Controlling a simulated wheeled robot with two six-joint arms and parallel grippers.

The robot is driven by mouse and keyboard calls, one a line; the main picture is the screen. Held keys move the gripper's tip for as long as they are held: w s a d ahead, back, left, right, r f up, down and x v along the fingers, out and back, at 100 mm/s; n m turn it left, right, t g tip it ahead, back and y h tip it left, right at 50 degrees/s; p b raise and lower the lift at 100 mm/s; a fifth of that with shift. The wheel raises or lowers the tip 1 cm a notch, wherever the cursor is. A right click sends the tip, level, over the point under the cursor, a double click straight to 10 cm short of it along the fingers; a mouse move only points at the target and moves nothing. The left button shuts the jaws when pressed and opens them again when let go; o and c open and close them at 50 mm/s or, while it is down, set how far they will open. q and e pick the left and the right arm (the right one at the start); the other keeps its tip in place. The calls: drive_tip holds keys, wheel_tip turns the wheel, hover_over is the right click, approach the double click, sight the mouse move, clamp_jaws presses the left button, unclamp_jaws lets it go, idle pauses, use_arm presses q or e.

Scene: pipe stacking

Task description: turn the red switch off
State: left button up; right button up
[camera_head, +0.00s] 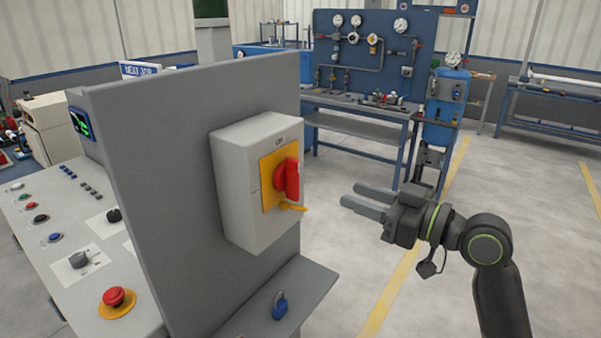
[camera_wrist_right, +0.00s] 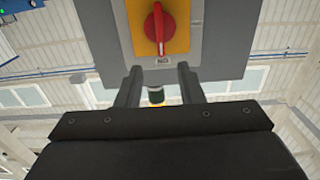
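The red switch handle (camera_head: 287,179) sits on a yellow plate (camera_head: 268,176) on the front of a light grey box (camera_head: 234,188). The box is fixed to a grey panel. The handle stands upright; in the wrist view the handle (camera_wrist_right: 156,24) lines up with an upside-down "ON" label (camera_wrist_right: 163,61). My right gripper (camera_head: 350,194) is to the right of the handle, apart from it, fingers pointing towards the box. In the wrist view its two fingers (camera_wrist_right: 158,72) are spread with nothing held. My left gripper is not in view.
A yellow tab (camera_head: 292,207) sticks out below the handle. A blue padlock (camera_head: 279,305) is on the ledge below the box. A sloped console with a red mushroom button (camera_head: 117,297) is at left. A blue gauge bench (camera_head: 375,60) stands behind. Floor around my right arm is clear.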

sight(298, 176)
drive_tip(key=p+x, duration=0.3)
drive_tip(key=x, duration=1)
clamp_jaws()
